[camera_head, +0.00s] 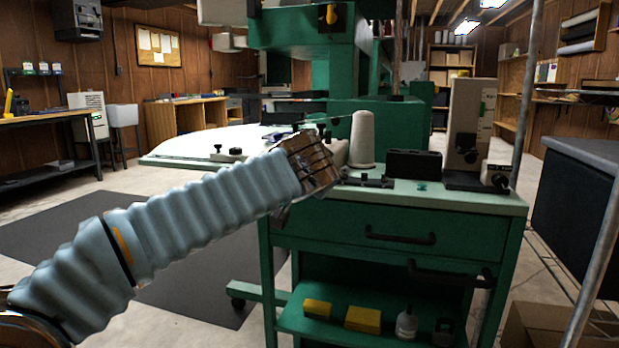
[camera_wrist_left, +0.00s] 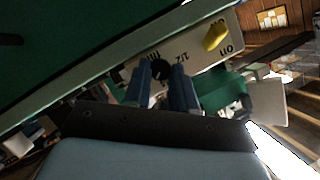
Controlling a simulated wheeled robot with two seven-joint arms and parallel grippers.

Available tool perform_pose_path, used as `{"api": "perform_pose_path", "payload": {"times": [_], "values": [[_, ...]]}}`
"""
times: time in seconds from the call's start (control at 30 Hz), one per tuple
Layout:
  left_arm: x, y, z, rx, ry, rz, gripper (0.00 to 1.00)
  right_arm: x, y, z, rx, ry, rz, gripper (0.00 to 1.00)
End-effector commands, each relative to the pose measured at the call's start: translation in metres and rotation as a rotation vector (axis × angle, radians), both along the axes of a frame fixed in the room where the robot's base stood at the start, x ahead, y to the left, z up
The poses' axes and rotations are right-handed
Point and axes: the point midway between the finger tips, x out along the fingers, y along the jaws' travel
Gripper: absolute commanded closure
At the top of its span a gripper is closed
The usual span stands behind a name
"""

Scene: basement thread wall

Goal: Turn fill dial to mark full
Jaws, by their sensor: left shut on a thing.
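In the left wrist view, a small round black dial (camera_wrist_left: 159,69) sits on a cream panel (camera_wrist_left: 194,62) with dark tick marks and lettering. Which mark the dial points to is too small to tell. The two blue fingers of my left gripper (camera_wrist_left: 161,76) stand on either side of the dial and are shut on it. In the head view my left gripper (camera_head: 314,162) is over the left front of the green bench. There the arm and gripper hide the dial. My right gripper is in neither view.
A yellow knob (camera_wrist_left: 216,36) is on the same panel. On the bench stand a white thread cone (camera_head: 362,140), a black box (camera_head: 414,164) and a cream upright unit (camera_head: 471,125). Drawer handles (camera_head: 400,235) stick out at the front. Metal poles rise at the right.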

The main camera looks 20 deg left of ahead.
Motion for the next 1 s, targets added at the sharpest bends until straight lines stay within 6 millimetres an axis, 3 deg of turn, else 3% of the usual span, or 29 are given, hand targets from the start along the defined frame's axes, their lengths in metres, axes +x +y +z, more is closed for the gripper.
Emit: {"api": "perform_pose_path", "payload": {"times": [0.73, 0.77, 0.9, 1.0], "values": [[-0.0001, -0.001, -0.002, 0.085, 0.001, 0.0, 1.0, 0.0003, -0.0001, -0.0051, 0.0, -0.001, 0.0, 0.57], [-0.0001, -0.001, -0.002, 0.085, 0.001, 0.0, 0.7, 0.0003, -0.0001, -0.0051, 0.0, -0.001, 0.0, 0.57], [0.0, -0.0013, -0.0021, 0.085, 0.0, -0.001, 0.49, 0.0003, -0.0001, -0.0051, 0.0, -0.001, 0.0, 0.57], [0.0, -0.0021, -0.0027, 0.085, 0.002, -0.003, 0.49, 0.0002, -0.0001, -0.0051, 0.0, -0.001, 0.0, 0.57]]}}
